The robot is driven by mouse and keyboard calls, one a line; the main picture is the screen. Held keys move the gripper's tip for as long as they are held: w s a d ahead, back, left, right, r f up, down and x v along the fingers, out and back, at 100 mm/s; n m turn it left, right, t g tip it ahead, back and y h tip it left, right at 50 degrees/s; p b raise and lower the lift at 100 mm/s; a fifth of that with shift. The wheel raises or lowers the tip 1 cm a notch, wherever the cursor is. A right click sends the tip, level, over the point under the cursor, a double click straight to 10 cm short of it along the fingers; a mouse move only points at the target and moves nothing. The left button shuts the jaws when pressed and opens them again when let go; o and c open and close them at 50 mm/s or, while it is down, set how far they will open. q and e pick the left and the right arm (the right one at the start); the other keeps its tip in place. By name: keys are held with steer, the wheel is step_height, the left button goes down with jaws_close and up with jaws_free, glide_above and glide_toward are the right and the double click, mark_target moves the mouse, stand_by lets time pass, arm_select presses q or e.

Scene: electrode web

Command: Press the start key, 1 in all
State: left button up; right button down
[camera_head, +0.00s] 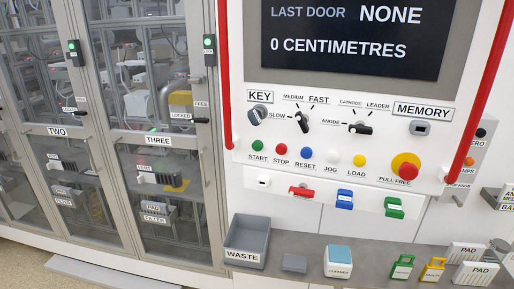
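The start key is a green round button (257,145) at the left end of the row on the white control panel, above the label START. Neither of my grippers shows in the head view. Nothing covers the green button. The screen (350,35) above reads LAST DOOR NONE and 0 CENTIMETRES.
The red stop (281,149), blue reset (307,154), white jog and yellow load buttons sit to its right, with a red mushroom knob (408,171) beyond. Red rails (224,80) flank the panel. A grey waste bin (247,240) stands on the shelf below. Glazed doors are at left.

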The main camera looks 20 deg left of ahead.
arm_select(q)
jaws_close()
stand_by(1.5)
